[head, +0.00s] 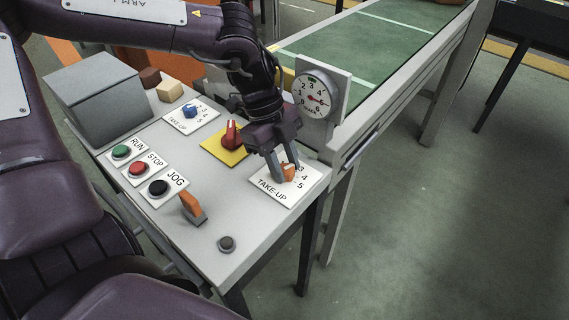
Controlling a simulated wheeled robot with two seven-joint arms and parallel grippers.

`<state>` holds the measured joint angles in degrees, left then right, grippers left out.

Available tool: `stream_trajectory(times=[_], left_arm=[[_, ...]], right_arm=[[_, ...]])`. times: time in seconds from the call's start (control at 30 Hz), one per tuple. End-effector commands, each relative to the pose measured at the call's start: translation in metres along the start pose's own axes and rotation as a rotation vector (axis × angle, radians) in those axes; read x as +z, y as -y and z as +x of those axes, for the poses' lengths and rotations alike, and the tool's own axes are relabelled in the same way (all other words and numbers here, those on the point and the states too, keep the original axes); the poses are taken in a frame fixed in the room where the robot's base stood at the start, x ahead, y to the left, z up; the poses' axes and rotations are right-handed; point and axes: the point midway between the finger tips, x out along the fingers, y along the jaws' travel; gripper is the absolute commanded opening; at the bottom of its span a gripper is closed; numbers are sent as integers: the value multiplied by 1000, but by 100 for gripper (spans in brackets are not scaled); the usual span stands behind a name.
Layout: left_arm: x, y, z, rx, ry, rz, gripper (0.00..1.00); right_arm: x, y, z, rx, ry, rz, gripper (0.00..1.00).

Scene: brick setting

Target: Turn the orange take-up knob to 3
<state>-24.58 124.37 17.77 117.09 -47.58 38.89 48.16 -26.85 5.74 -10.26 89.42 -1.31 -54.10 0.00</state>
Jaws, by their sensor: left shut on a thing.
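The orange take-up knob (288,172) stands on a white plate (272,196) lettered TAKE-UP, at the right end of the grey panel. The numbers 3, 4 and 5 show on the plate's right side; the rest of the scale is hidden by my gripper. My left gripper (284,170) reaches down from above and is shut on the orange knob. The fingers hide part of the knob, so I cannot tell which number it points to. My right gripper is not in view.
A red switch on a yellow plate (212,149) and a blue knob (191,110) on another TAKE-UP plate stand further left. An orange lever (192,208) and RUN, STOP and JOG buttons are nearer. A round dial (312,98) stands behind, beside the green conveyor (388,50).

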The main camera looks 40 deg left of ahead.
Motion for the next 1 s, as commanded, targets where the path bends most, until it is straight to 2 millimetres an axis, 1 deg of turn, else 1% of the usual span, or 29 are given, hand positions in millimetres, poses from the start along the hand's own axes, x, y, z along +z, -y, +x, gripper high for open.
stream_trajectory(times=[0.53, 0.57, 0.7, 1.0], left_arm=[[0, 0, 0, 10, 1, 26, 9], [0, 0, 0, 10, 1, 26, 35], [0, 0, 0, 10, 1, 26, 53], [0, 0, -2, 10, 1, 26, 53]], right_arm=[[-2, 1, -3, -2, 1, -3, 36], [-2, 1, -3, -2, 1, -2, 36], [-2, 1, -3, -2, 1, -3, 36], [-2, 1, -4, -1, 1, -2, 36]])
